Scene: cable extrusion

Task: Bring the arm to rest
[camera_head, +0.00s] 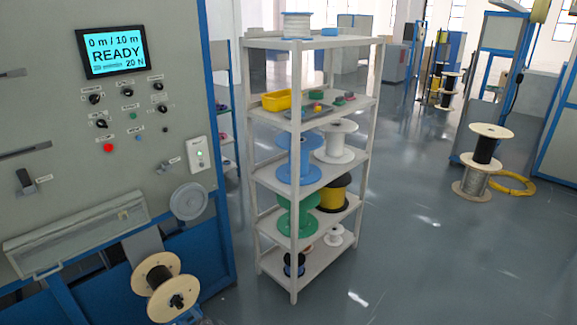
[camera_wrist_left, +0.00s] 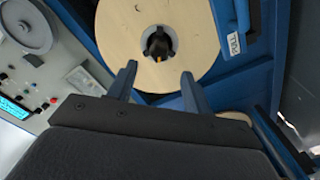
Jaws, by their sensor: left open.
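My left gripper (camera_wrist_left: 160,70) shows in the left wrist view with its two blue-grey fingers apart and nothing between them. They point at a wooden spool (camera_wrist_left: 195,50) with a dark hub in its centre hole; the gap between fingers and spool is hard to judge. In the head view this spool (camera_head: 150,268), with black cable wound on it, sits at the front of the grey machine panel (camera_head: 60,160). Only a small piece of what seems to be my left gripper shows at the bottom edge, below the spool. My right gripper is not in view.
A screen (camera_head: 112,52) on the panel reads "READY", "0 m / 10 m". A white shelf rack (camera_head: 297,190) with several spools and a yellow bin (camera_head: 276,100) stands right of the machine. More spools (camera_head: 478,165) and a yellow cable coil (camera_head: 512,184) are farther right. The floor between is clear.

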